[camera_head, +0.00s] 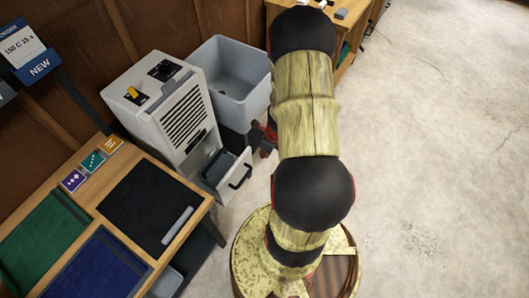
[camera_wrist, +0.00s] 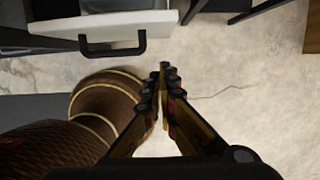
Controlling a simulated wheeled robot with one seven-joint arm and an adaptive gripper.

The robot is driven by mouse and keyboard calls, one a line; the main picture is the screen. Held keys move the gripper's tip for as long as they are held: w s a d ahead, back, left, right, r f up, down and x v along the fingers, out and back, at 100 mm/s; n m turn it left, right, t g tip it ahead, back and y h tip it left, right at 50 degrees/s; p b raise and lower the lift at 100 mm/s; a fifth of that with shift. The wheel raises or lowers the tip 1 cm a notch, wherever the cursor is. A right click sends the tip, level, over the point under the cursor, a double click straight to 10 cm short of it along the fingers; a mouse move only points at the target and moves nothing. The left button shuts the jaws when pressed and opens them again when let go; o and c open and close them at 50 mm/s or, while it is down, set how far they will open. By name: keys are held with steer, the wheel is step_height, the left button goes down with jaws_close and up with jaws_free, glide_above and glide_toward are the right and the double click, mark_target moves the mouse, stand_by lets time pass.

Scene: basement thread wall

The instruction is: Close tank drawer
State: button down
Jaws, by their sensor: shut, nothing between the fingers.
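The white machine (camera_head: 172,105) with a slatted grille stands by the wall in the head view. Its tank drawer (camera_head: 233,172) is pulled out at the bottom front, with a dark handle on its face. In the wrist view the drawer's white front (camera_wrist: 100,24) and dark handle (camera_wrist: 112,47) show at the upper left. My gripper (camera_wrist: 163,70) is shut and empty, to the right of the handle and apart from it in the picture. In the head view my gripper is mostly hidden behind my arm, close to the right side of the drawer.
A grey open bin (camera_head: 232,80) stands to the right of the machine. A wooden table (camera_head: 95,205) with green, blue and black mats stands at the left. A wooden shelf unit (camera_head: 352,35) is at the back. The concrete floor (camera_head: 440,150) at the right is clear.

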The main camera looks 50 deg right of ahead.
steer(key=w+f+b, duration=0.1)
steer(key=w+f, duration=0.3)
steer(key=w, duration=0.1)
steer(key=shift+a+b, duration=0.15)
steer(key=shift+b, duration=0.2)
